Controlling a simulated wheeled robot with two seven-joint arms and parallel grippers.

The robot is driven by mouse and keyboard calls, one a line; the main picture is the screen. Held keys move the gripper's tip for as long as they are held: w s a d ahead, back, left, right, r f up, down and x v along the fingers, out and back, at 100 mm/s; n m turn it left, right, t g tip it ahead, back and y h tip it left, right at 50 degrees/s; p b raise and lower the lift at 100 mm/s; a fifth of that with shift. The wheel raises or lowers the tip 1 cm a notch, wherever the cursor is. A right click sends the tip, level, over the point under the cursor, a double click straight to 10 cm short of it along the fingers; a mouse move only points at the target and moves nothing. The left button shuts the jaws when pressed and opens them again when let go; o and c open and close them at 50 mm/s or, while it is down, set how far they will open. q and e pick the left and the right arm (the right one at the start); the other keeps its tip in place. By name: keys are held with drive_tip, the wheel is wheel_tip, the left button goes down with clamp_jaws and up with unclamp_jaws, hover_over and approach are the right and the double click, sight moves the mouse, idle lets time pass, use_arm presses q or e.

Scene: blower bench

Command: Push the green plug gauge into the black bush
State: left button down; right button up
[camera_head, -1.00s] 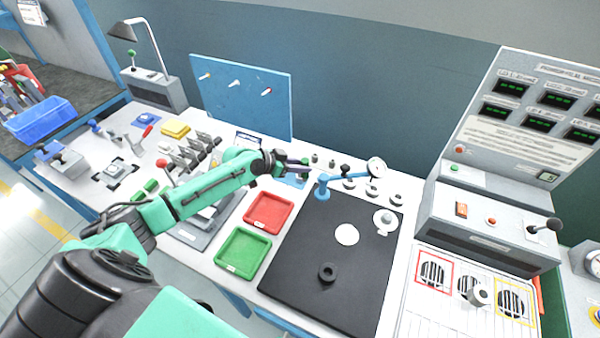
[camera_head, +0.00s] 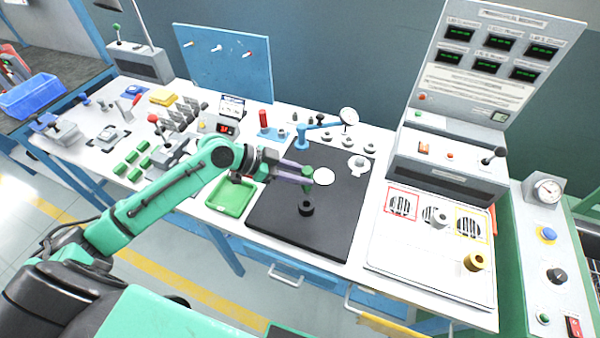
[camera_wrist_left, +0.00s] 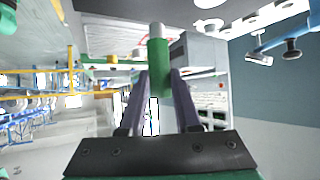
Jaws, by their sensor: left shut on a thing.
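The green plug gauge (camera_head: 307,189) is between the fingers of my left gripper (camera_head: 301,176), which is shut on it. In the head view it stands roughly upright just above the black bush (camera_head: 306,209), which sits on the dark mat. I cannot tell whether its lower end touches or enters the bush. In the left wrist view the gauge (camera_wrist_left: 160,75) shows as a green cylinder with a grey end (camera_wrist_left: 156,31) beyond the fingertips (camera_wrist_left: 162,72); the bush is not clearly seen there. My right gripper is not in view.
A green tray (camera_head: 229,209) lies left of the mat. A red plug (camera_head: 263,119) stands at the back.

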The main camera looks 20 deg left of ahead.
sight(304, 189)
use_arm(q)
wheel_tip(304, 189, down, 5)
drive_tip(key=b, duration=0.4)
drive_tip(key=shift+s, duration=0.1)
drive_tip(key=shift+d, duration=0.1)
drive_tip(key=shift+s+r, duration=0.1)
drive_tip(key=shift+f+b, duration=0.4)
drive_tip(key=shift+f, duration=0.05)
drive_tip(key=shift+f+b, duration=0.85)
drive_tip(key=shift+f, duration=0.3)
idle(0.5)
